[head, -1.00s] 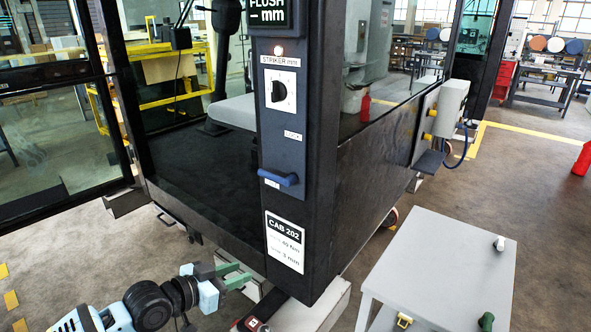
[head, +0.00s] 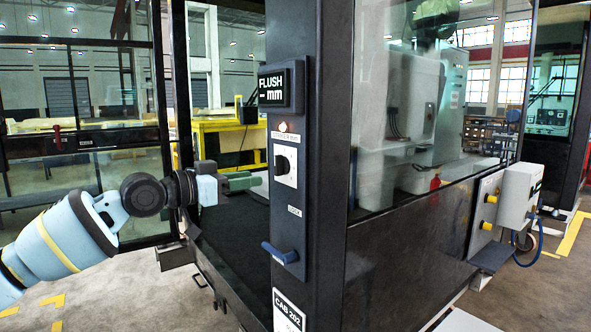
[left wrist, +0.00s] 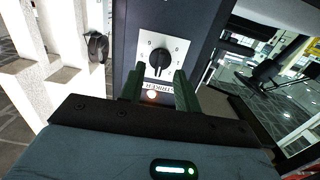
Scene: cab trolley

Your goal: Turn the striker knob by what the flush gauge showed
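The striker knob (head: 282,165) is black, on a white dial plate (head: 290,180) on the dark cab post. A lit lamp (head: 282,127) sits above it. The flush gauge display (head: 282,87) higher on the post reads "FLUSH – mm", with no number. My left gripper (head: 254,183) is at about knob height, left of the plate, fingers pointing toward the post. In the left wrist view its green fingers (left wrist: 159,82) are apart and empty. The knob (left wrist: 160,62) shows between and beyond their tips, apparently not gripped. My right gripper is out of view.
A blue handle (head: 280,254) sticks out of the post below the knob, above the CAB 202 label (head: 289,312). The open glass door (head: 80,130) stands at left. Grey boxes with yellow buttons (head: 487,215) are on the cab's right side.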

